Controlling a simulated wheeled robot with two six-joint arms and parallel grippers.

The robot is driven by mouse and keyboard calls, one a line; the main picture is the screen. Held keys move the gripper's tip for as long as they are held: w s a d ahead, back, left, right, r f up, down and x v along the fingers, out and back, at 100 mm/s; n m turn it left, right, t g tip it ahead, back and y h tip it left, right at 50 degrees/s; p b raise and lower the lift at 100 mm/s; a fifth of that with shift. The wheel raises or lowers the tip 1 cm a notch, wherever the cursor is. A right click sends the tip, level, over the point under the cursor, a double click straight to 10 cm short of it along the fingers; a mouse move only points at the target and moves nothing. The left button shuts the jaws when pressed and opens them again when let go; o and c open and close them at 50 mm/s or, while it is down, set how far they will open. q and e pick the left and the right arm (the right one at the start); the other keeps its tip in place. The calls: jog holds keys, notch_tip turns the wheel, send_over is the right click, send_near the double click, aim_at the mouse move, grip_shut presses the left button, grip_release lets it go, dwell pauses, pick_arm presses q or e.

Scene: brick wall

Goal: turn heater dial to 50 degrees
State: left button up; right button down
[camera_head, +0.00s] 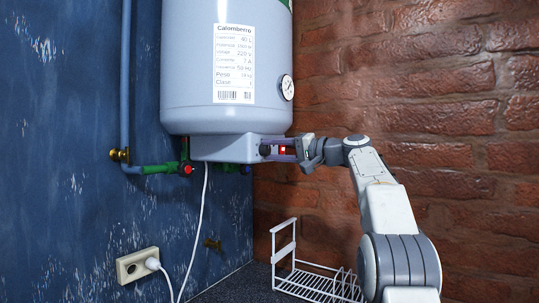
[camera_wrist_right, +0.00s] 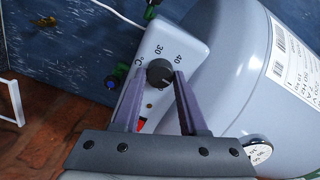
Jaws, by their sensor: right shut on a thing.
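The heater (camera_head: 225,75) is a grey-white tank on the wall with a box-shaped control housing (camera_head: 222,148) below. Its dial is a small black knob (camera_head: 265,150) on the housing's right side. In the right wrist view the dial (camera_wrist_right: 160,73) sits between the two purple fingers, with the marks 30, 40 and °C visible around it. Other marks are hidden or out of view. My right gripper (camera_head: 273,150) reaches in from the right and is shut on the dial; it also shows in the right wrist view (camera_wrist_right: 158,76). My left gripper is out of view.
A red part (camera_head: 283,150) shows between the fingers. A round gauge (camera_head: 287,88) is above. Pipes with a red-handled valve (camera_head: 186,169) are at left. A white dish rack (camera_head: 318,280) stands below, and a brick wall (camera_head: 440,100) is on the right.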

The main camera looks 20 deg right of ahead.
jog(key=shift+f+n, duration=0.25)
jog(key=shift+n, duration=0.45)
jog(key=shift+c, duration=2.2)
grip_release()
jog(key=shift+r, duration=0.2)
jog(key=b+v, duration=0.3)
jog(key=v, duration=0.7)
jog(key=shift+s+d+b, duration=0.2)
jog(key=shift+b, duration=0.15)
jog(key=shift+d, duration=0.1)
